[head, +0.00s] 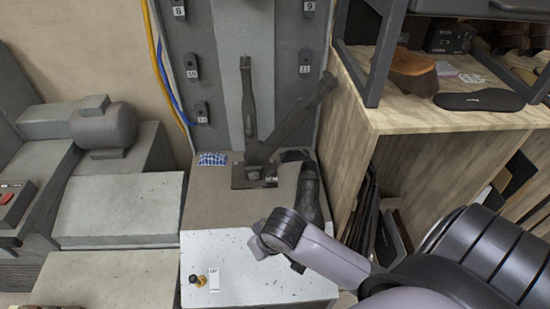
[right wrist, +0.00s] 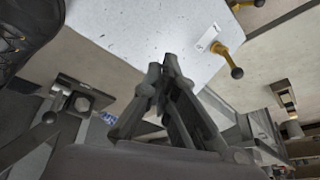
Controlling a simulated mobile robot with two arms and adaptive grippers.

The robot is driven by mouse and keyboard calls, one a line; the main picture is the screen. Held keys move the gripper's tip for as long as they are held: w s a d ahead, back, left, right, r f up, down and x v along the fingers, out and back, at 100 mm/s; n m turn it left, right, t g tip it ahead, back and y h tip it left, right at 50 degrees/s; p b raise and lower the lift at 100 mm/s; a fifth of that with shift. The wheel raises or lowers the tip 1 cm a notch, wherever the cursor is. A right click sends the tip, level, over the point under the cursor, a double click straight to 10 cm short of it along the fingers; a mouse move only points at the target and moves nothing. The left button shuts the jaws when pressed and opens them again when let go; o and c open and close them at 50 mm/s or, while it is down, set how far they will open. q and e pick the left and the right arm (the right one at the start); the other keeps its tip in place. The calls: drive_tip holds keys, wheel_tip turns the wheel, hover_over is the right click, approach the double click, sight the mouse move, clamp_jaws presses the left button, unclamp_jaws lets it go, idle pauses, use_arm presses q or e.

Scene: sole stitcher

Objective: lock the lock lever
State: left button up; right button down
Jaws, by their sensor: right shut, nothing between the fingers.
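A small lever with a black ball (head: 193,279) and a yellow part sits at the front left of the speckled white panel, beside a white label (head: 213,280) too small to read. In the right wrist view a yellow lever with a black ball (right wrist: 236,72) stands out from the panel edge near the label (right wrist: 208,38). I take this as the lock lever. My right gripper (right wrist: 170,62) is shut and empty in front of the panel, apart from the lever. In the head view my right wrist mostly hides it. My left gripper is not in view.
A dark boot (head: 311,190) stands behind my right wrist, near the machine's metal arm (head: 300,118). Wooden shelves (head: 352,140) with soles stand at the right. A grey motor unit (head: 105,128) is at the left. The white panel's top (head: 235,250) is mostly clear.

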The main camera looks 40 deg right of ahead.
drive_tip(key=w+d+r+m+h, duration=0.2)
drive_tip(key=w+d+r+m, duration=0.15)
drive_tip(key=w+d, duration=0.45)
wheel_tip(320, 180, up, 7)
drive_tip(key=m+h, duration=0.3)
drive_tip(key=m, duration=0.2)
hover_over(272, 176)
drive_tip(key=s, duration=0.1)
drive_tip(key=shift+f, duration=0.1)
drive_tip(key=p+x, duration=0.1)
drive_tip(key=x, duration=0.9)
drive_tip(key=shift+w+a+y+p, duration=0.15)
drive_tip(key=shift+a+y+p, duration=0.1)
drive_tip(key=shift+y+p, duration=0.1)
